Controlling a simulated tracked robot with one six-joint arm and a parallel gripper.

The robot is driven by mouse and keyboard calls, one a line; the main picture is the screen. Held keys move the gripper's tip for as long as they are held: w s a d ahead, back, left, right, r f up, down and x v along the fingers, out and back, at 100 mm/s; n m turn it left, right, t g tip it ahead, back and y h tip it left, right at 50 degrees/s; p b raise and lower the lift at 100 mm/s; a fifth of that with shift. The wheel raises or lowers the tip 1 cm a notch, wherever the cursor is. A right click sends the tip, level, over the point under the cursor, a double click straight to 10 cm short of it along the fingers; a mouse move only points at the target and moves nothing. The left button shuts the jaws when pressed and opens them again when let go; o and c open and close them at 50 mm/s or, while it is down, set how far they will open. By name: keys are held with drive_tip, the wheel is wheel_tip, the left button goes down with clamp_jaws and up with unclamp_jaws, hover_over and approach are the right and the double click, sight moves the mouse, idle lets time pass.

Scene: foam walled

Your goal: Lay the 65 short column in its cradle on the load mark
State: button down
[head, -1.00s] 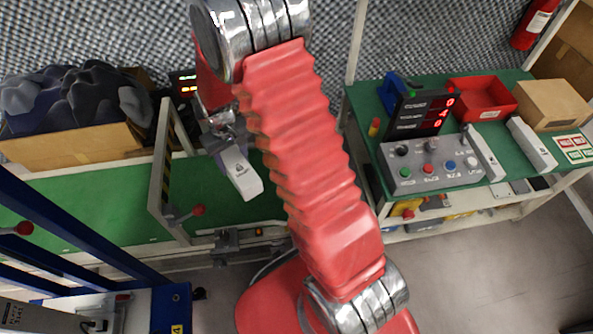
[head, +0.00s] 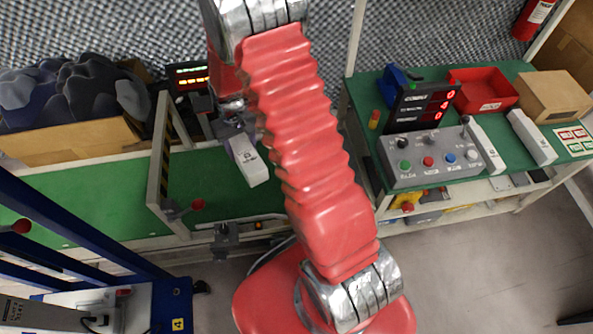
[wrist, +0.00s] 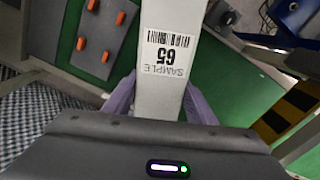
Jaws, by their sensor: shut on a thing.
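The 65 short column (wrist: 165,75) is a pale grey-white bar with a barcode label reading SAMPLE 65, upside down in the wrist view. My gripper (wrist: 156,98) is shut on it, with a purple finger on each side. In the head view the column (head: 249,163) hangs from my gripper (head: 234,132) over the green bench (head: 205,172), left of my red arm. It looks tilted there, and its height above the bench is hard to tell. I cannot make out the cradle or the load mark.
A striped gate frame (head: 163,165) stands left of the column, with a lit display (head: 188,75) behind. The right bench holds a button box (head: 430,157), a red tray (head: 484,90), a carton (head: 553,97) and two pale bars (head: 485,147) (head: 531,137).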

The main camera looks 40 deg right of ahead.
drive_tip(key=s+d+f+m, duration=0.2)
drive_tip(key=d+f, duration=0.4)
drive_tip(key=d, duration=0.4)
drive_tip(key=s+d+f+m, duration=0.1)
drive_tip(key=d+f+m, duration=0.1)
drive_tip(key=d+f, duration=0.4)
drive_tip(key=d, duration=0.3)
drive_tip(key=shift+s+d, duration=0.4)
drive_tip(key=shift+f, duration=0.1)
drive_tip(key=shift+f, duration=2.8)
drive_tip(key=shift+f, duration=2.1)
drive_tip(key=shift+f, duration=0.1)
